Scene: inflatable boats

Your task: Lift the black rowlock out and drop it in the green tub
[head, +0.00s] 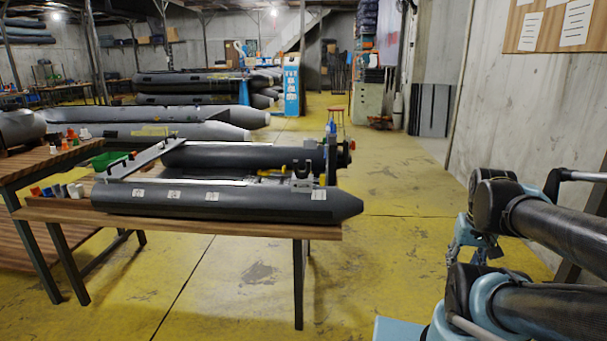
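A grey inflatable boat (240,201) lies on a wooden table, its near tube running left to right. A small grey block (302,184) sits on top of the near tube toward the right end. A dark upright piece (304,168) stands at this block and looks like the black rowlock; it is too small to be sure. The green tub (106,160) sits at the left, behind the boat's left end and partly hidden by it. My gripper (463,246) hangs at the right, well apart from the table, partly hidden by my arm. Its fingers are not clear.
Small coloured caps and cups (62,190) stand on the table's left end. A yellow-handled tool (272,173) and a blue bottle (331,143) are near the boat. The yellow floor (390,260) between table and arm is clear. A concrete wall (500,130) is at right.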

